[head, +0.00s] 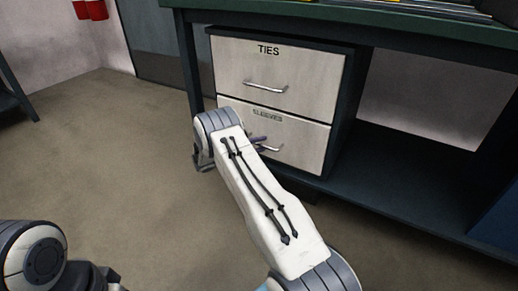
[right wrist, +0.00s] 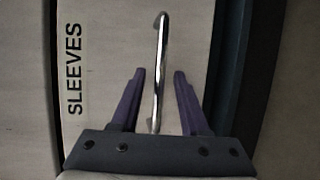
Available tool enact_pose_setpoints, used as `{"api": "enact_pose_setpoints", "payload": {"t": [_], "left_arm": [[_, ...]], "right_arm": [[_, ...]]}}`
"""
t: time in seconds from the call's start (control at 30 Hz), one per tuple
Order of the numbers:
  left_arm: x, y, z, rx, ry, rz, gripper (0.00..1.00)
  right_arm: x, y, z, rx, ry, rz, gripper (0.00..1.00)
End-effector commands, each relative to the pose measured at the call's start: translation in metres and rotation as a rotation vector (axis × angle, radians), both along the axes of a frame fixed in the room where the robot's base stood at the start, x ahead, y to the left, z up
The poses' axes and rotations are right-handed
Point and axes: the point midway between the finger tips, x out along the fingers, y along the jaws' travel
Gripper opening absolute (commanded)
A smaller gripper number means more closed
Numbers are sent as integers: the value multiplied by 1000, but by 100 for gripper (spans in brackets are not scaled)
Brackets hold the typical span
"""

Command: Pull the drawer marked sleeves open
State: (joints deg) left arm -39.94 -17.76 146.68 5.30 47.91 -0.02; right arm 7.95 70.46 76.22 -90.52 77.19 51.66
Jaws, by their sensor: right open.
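The drawer marked SLEEVES (head: 309,143) is the lower of two pale drawers in a dark cabinet. It looks shut, and my right arm covers part of its left side. Its silver bar handle (head: 273,148) shows just past my right gripper (head: 258,139). In the right wrist view the SLEEVES drawer front (right wrist: 105,40) fills the middle. The handle (right wrist: 159,60) stands upright between the two purple fingers of my right gripper (right wrist: 158,73). The fingers are open, with a gap on each side of the handle. My left gripper is not clearly visible.
The drawer marked TIES (head: 300,72) is above, also shut, with its own handle (head: 266,86). A green bench top (head: 350,18) overhangs the cabinet. A dark lower shelf (head: 400,195) lies to the right. The floor (head: 110,150) to the left is clear.

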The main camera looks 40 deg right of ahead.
Motion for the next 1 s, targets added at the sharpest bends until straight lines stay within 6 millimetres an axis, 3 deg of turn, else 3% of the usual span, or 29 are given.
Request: {"api": "enact_pose_setpoints", "payload": {"t": [0.23,0.27,0.37,0.4,1.0], "left_arm": [[0,0,0,0,0,0,50],[0,0,0,0,0,0,50],[0,0,0,0,0,0,50],[0,0,0,0,0,0,50],[0,0,0,0,0,0,50]], "right_arm": [[0,-1,1,0,0,0,45],[0,-1,1,0,-1,0,41],[0,-1,1,0,-1,0,3],[0,-1,1,0,-1,0,0],[0,0,0,0,-1,0,0]]}}
